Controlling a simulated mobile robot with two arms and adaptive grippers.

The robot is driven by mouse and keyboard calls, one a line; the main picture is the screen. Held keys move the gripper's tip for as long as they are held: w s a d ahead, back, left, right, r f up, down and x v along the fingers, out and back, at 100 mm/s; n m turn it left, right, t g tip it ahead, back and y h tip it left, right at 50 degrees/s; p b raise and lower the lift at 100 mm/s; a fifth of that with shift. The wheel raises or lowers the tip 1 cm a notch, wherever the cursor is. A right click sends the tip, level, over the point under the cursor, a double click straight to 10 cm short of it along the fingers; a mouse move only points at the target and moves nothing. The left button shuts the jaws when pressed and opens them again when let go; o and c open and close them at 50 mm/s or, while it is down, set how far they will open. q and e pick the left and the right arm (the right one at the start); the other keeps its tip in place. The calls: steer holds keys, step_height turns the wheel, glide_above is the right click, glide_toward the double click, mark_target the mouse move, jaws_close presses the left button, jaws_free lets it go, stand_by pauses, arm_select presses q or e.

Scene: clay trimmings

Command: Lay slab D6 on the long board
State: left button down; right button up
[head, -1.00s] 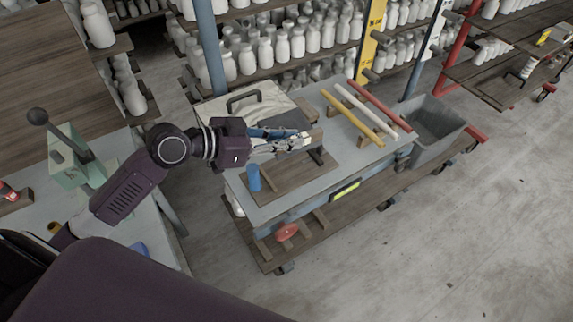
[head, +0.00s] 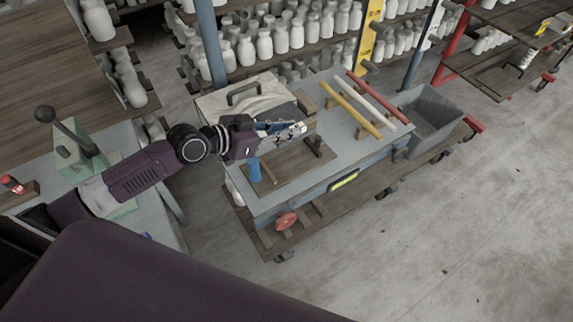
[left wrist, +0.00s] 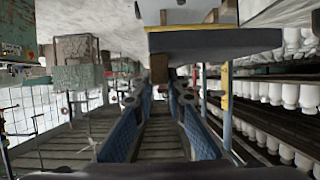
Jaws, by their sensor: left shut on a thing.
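My left gripper (head: 290,129) reaches in over the grey worktable. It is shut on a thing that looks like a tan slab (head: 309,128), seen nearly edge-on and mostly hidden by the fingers. I cannot read a label on it, so I cannot confirm it is D6. A brown wooden board (head: 290,168) lies on the table below the gripper, partly covered by it. In the left wrist view the two blue-padded fingers (left wrist: 158,95) run forward, with a brown piece (left wrist: 158,69) at their tips. My right gripper is not in view.
A blue cylinder (head: 254,170) stands by the board's left end. A pale cloth-covered case with a handle (head: 240,103) sits behind. Yellow (head: 352,108), white and red bars lie at the table's right. A grey bin (head: 428,110) stands beyond. Shelves of white bottles line the back.

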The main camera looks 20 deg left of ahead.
arm_select(q)
step_height(320, 180, down, 13)
steer(key=b, duration=0.3)
steer(key=shift+f+b, duration=0.9)
steer(key=shift+f, duration=1.1)
steer(key=shift+f, duration=0.15)
steer(key=c, duration=1.9)
jaws_free()
steer(key=shift+c, duration=0.2)
